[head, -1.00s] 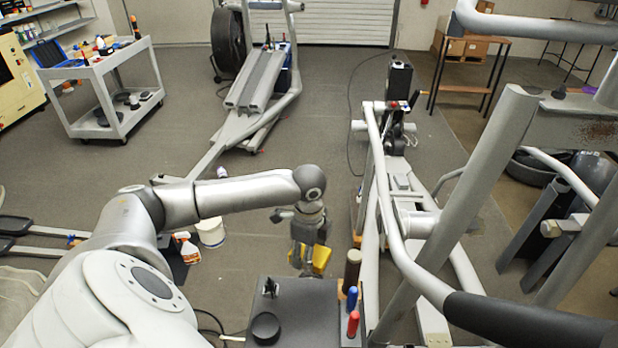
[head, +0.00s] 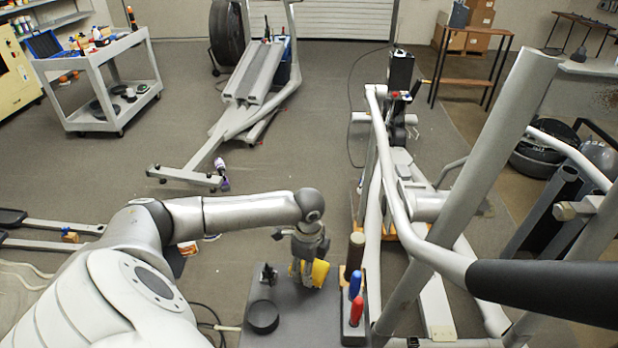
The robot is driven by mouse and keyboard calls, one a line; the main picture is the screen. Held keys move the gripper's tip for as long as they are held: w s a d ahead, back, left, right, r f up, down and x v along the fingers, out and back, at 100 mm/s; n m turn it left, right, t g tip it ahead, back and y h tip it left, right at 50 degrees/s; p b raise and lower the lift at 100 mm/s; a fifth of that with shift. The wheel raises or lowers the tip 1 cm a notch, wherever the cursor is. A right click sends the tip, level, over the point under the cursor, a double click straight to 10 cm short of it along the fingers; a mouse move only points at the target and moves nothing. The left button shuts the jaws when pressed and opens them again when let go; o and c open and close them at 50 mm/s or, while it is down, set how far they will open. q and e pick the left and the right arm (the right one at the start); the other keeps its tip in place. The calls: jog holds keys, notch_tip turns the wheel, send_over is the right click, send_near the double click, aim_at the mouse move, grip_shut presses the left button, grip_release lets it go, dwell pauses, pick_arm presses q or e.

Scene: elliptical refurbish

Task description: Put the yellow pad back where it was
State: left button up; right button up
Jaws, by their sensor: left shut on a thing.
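The yellow pad (head: 320,272) is in my left gripper (head: 307,268), which is shut on it. The gripper points down at the far edge of a dark grey work surface (head: 295,325). The fingers partly hide the pad. I cannot tell whether the pad touches the surface or hangs above it. My right gripper is out of view.
Elliptical machine frames (head: 440,230) stand close on the right. A grey cart (head: 100,85) stands at the back left.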

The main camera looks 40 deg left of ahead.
pick_arm(q)
jog(key=shift+f, duration=2.35)
jog(key=o, duration=0.9)
notch_tip(320, 180, up, 11)
jog(key=shift+r+b, duration=0.15)
jog(key=shift+b, duration=0.6)
jog(key=shift+r, duration=0.4)
